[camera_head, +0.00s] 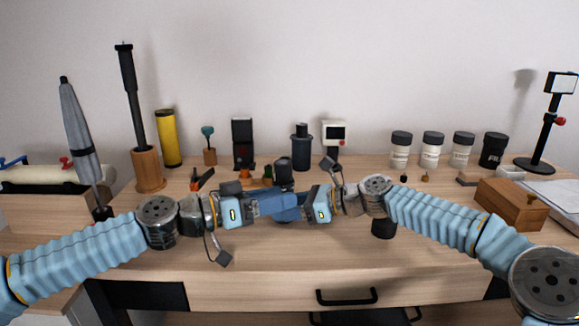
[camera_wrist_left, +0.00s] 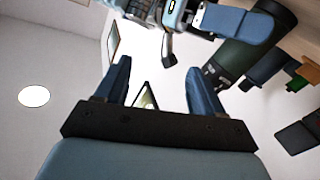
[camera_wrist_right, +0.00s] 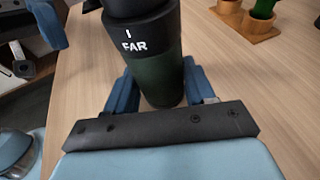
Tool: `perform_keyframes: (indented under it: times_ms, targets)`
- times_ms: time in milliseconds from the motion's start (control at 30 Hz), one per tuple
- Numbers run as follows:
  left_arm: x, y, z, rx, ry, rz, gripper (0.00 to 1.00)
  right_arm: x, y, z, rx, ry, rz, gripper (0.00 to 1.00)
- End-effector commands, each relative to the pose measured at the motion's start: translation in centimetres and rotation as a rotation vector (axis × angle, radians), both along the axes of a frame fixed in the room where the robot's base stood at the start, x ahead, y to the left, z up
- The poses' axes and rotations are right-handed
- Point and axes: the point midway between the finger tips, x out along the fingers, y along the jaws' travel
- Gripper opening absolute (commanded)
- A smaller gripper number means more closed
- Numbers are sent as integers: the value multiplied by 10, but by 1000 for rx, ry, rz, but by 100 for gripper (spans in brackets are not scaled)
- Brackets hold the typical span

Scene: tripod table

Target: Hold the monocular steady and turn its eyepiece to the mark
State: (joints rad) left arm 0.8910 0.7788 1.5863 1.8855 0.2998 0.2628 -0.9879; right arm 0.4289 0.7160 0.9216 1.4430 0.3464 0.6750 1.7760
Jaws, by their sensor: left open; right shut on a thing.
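The monocular has a dark green barrel (camera_wrist_right: 160,82) and a black upper section (camera_wrist_right: 150,35) with a white line and "FAR" in the right wrist view. My right gripper (camera_wrist_right: 160,90) is shut on the green barrel, one finger on each side. In the left wrist view the barrel (camera_wrist_left: 240,60) and a black band (camera_wrist_left: 214,74) with small white marks lie to the right of my left gripper (camera_wrist_left: 162,88), which is open with nothing between its fingers. In the head view my left gripper (camera_head: 275,206) and right gripper (camera_head: 306,211) overlap at the centre, largely hiding the monocular.
The wooden table (camera_head: 300,255) is clear in front. A black cup-like object (camera_head: 384,227) stands below my right wrist. Along the back are a yellow cylinder (camera_head: 169,138), a dark bottle (camera_head: 301,150) and several jars (camera_head: 432,150). A wooden box (camera_head: 510,203) is at the right.

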Motion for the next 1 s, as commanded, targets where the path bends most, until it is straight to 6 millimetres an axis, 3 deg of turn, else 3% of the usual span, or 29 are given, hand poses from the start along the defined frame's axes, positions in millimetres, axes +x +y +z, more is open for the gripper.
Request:
perform_keyframes:
  times_ms: [33,100,267,367,700,1000]
  targets:
    - [14,23,9,34,-89,66,68,0,0,1,1,0,0,37]
    - [29,45,14,84,-184,132,68,0,0,1,1,-1,0,37]
    - [45,63,17,146,-278,198,68,0,0,1,1,-1,0,37]
    - [53,54,18,150,-286,201,68,0,0,1,1,-1,0,37]
    - [90,-5,17,147,-282,198,68,0,0,1,1,-1,0,37]
    - [109,-31,17,148,-280,201,68,0,0,1,1,-1,0,37]
